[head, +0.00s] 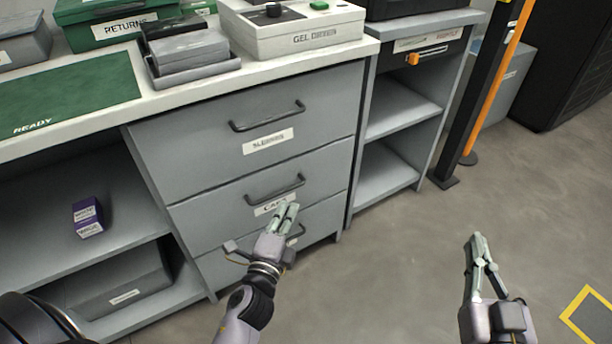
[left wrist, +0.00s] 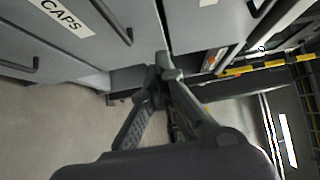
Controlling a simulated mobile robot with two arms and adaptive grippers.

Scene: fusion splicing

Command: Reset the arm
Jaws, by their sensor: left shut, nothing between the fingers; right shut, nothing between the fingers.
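My left gripper (head: 287,214) is shut and empty. In the head view it appears in front of the lower drawers, overlapping the lower part of the CAPS label (head: 268,206); whether it touches the cabinet I cannot tell. In the left wrist view its fingertips (left wrist: 162,68) are together, with the CAPS drawer (left wrist: 85,25) at the upper left. My right gripper (head: 478,250) is shut and empty over bare floor at the right of the head view.
The drawer cabinet (head: 200,125) has its drawers closed, with bar handles sticking out. Open shelves (head: 395,125) stand to its right, then a dark post (head: 480,105). A purple box (head: 88,217) sits on the left shelf. The floor (head: 385,275) between the grippers is clear.

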